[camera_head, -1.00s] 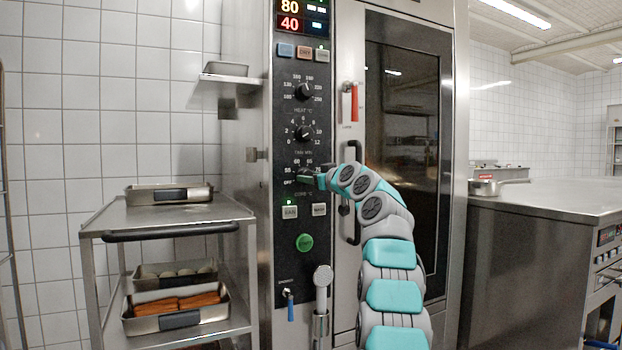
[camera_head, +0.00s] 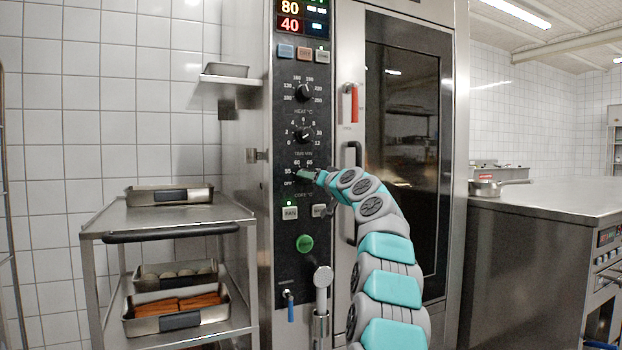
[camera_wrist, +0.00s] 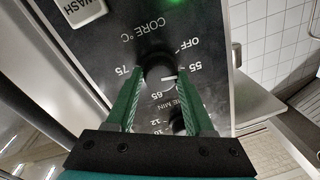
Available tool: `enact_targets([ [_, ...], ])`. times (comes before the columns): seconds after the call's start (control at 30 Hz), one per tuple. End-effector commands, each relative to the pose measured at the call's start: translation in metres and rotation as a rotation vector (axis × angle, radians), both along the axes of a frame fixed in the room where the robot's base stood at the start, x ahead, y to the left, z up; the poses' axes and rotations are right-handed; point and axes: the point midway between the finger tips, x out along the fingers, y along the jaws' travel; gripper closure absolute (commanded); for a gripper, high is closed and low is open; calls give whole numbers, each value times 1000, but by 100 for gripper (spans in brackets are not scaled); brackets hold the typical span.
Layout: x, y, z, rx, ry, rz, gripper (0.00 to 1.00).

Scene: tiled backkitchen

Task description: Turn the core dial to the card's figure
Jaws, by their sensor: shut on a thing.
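The core dial (camera_wrist: 158,70) is a round black knob on the oven's black control panel, under the label "CORE °C" in the wrist view. Figures around it read OFF, 55, 65 and 75; others are covered by the fingers. My gripper (camera_wrist: 159,82) has its green fingers on either side of the knob, shut on it. In the head view my gripper (camera_head: 309,175) covers most of the dial, with 55 and OFF showing at its left. Which figure the dial points to cannot be told. No readable card with a figure is in view.
Above are the time dial (camera_head: 304,135) and heat dial (camera_head: 303,92). Below are the fan button (camera_head: 290,212), the green button (camera_head: 305,243) and a spray handle (camera_head: 323,280). The oven door handle (camera_head: 352,155) stands close to my arm. A trolley (camera_head: 160,219) with trays stands left.

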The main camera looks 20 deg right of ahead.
Motion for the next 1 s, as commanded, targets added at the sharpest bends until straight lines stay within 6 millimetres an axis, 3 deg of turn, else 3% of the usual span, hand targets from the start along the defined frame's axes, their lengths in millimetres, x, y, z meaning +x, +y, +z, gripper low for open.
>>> enact_targets([
  [0.6, -1, 2, 4, 584, 19, 2, 100],
  [1.0, -1, 1, 2, 858, 27, 0, 100],
])
